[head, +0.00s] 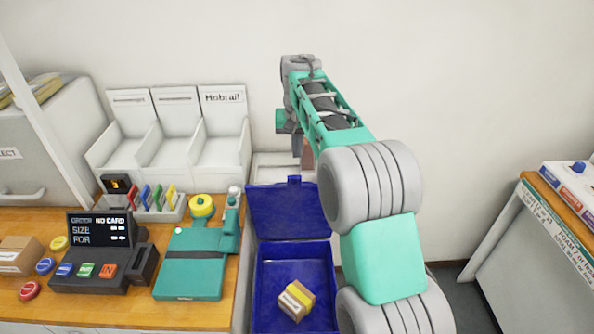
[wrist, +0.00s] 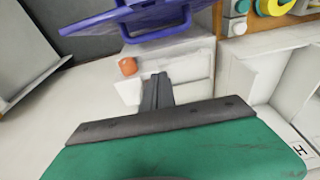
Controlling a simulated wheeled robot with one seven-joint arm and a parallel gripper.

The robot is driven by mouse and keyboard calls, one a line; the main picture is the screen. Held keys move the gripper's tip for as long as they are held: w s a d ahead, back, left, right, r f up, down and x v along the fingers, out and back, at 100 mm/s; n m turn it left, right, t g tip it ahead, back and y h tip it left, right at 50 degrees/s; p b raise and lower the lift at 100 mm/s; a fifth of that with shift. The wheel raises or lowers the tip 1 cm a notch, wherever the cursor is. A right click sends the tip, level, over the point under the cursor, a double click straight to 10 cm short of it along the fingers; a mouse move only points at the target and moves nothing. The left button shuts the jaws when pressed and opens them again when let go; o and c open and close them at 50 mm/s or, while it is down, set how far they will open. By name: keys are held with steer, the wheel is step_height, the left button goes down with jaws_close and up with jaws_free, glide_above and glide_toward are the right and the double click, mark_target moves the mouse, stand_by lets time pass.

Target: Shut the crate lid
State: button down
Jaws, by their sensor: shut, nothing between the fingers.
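The blue crate (head: 258,290) stands open beside the counter, partly hidden by my arm on its right. Its blue lid (head: 288,212) is raised at the crate's far side, with a small tab on its top edge. In the wrist view the blue lid (wrist: 150,22) crosses the top of the picture. My gripper (wrist: 157,82) is shut and empty, its fingers apart from the lid in that view. In the head view the gripper is beyond the lid, mostly hidden by my arm. A small tan and yellow box (head: 296,300) lies inside the crate.
The wooden counter (head: 190,316) on the left holds a teal device (head: 190,265), a card terminal (head: 100,255) and coloured buttons. White bins (head: 175,130) stand behind. A pale cabinet (head: 540,240) is at the right. An orange thing (wrist: 127,67) is near my fingers.

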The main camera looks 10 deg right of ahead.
step_height(320, 180, down, 6)
steer(key=s+p, duration=0.1)
steer(key=s, duration=0.2)
steer(key=shift+a, duration=0.3)
